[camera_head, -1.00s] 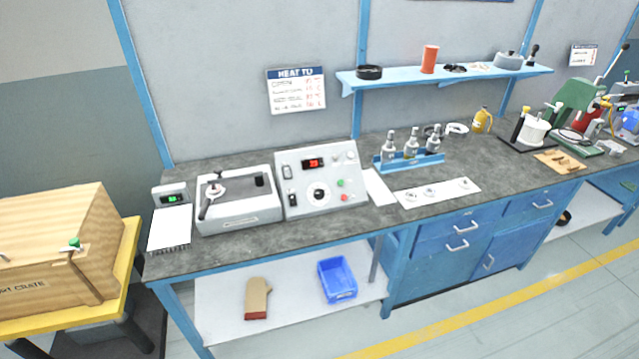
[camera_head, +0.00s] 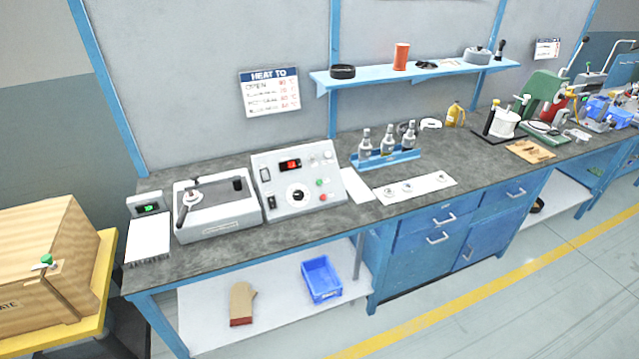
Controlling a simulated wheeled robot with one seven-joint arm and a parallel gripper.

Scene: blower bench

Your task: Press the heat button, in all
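A grey control box (camera_head: 298,181) stands on the dark bench top, with a sloped front panel. It has a red lit display (camera_head: 290,164), a black round dial (camera_head: 297,195), a green button (camera_head: 319,183) and a red button (camera_head: 323,197) at its right side. Switches sit on its left side. I cannot read which button is for heat. A wall sign headed "HEAT TO" (camera_head: 270,93) hangs above the box; its lines are too small to read surely. My gripper is not in view.
A grey lidded unit (camera_head: 216,207) stands directly left of the box, beside a small meter with a green display (camera_head: 148,208). A rack of bottles (camera_head: 387,158) and a white strip (camera_head: 416,187) lie to the right. A wooden crate (camera_head: 45,255) is at far left. The floor in front is clear.

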